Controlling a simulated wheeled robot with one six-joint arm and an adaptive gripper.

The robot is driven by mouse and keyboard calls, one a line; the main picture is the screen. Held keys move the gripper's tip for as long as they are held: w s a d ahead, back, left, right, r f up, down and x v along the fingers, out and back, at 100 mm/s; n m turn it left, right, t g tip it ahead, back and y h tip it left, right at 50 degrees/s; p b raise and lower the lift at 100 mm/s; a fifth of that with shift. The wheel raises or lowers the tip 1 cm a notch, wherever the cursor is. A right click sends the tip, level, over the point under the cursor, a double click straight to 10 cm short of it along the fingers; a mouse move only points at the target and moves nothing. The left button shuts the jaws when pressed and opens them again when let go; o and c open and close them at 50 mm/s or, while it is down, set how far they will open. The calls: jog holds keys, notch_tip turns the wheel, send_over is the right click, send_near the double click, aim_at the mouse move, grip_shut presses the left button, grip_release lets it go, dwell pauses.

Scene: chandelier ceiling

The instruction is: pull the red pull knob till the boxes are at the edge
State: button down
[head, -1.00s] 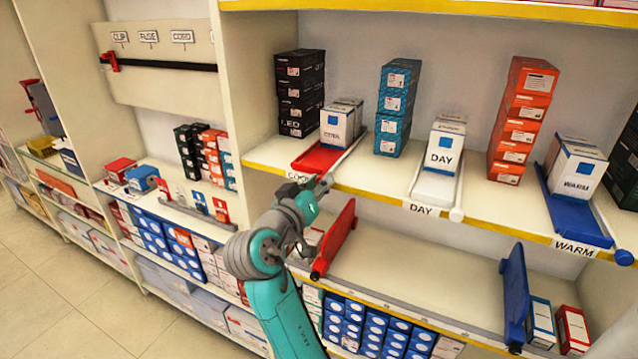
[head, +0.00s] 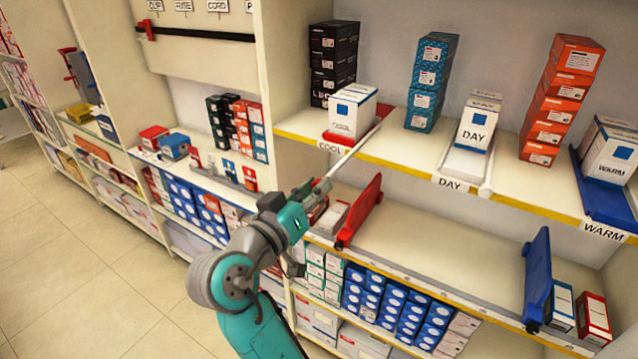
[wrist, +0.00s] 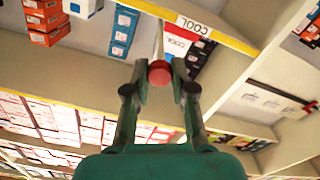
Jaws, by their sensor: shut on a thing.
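My gripper (wrist: 159,80) is shut on the round red pull knob (wrist: 159,72) in the wrist view. In the head view my gripper (head: 322,186) is out in front of the shelf, and the knob is hidden between its fingers. A thin pale rod (head: 352,152) runs from the shelf to my gripper. The white COOL boxes (head: 351,112) stand upright close to the shelf's front edge, above the COOL label (head: 330,147). Only a short strip of the red tray (head: 345,138) shows in front of them.
The DAY boxes (head: 477,120) and WARM boxes (head: 609,150) stand farther right on the same shelf. A red divider (head: 362,208) and a blue divider (head: 537,275) stand on the shelf below. The floor (head: 100,270) at left is clear.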

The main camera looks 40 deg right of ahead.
jog(key=c, duration=1)
grip_release()
jog(key=shift+o, duration=0.2)
jog(key=v, duration=1.2)
